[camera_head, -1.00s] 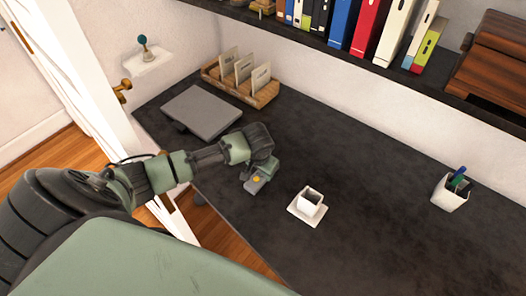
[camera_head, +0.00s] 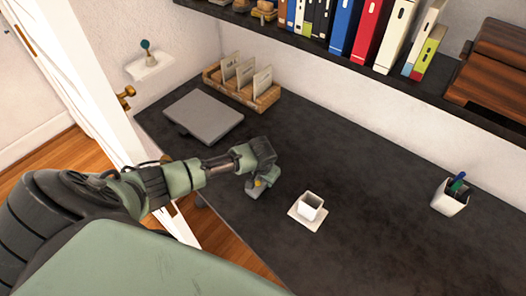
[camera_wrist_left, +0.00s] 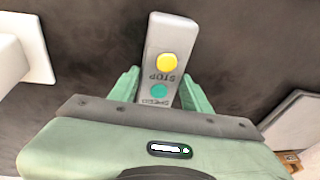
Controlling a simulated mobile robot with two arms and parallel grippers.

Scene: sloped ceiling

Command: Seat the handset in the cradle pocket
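The handset is a grey bar with a yellow STOP button and a green button, shown in the left wrist view (camera_wrist_left: 172,40) and at the desk's near side in the head view (camera_head: 254,190). My left gripper (camera_wrist_left: 161,82) has its green fingers on either side of the handset's near end, close to its edges; I cannot tell whether they press on it. The white cradle (camera_head: 309,207), a square pocket on a flat plate, stands on the desk to the right of the gripper. It partly shows at the left of the wrist view (camera_wrist_left: 35,50). My right gripper is not in view.
The dark desk (camera_head: 370,220) is clear around the cradle. A closed grey laptop (camera_head: 204,116) and a wooden card rack (camera_head: 262,98) stand behind my left arm. A white pen cup (camera_head: 449,197) stands far right. A binder shelf overhangs the back.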

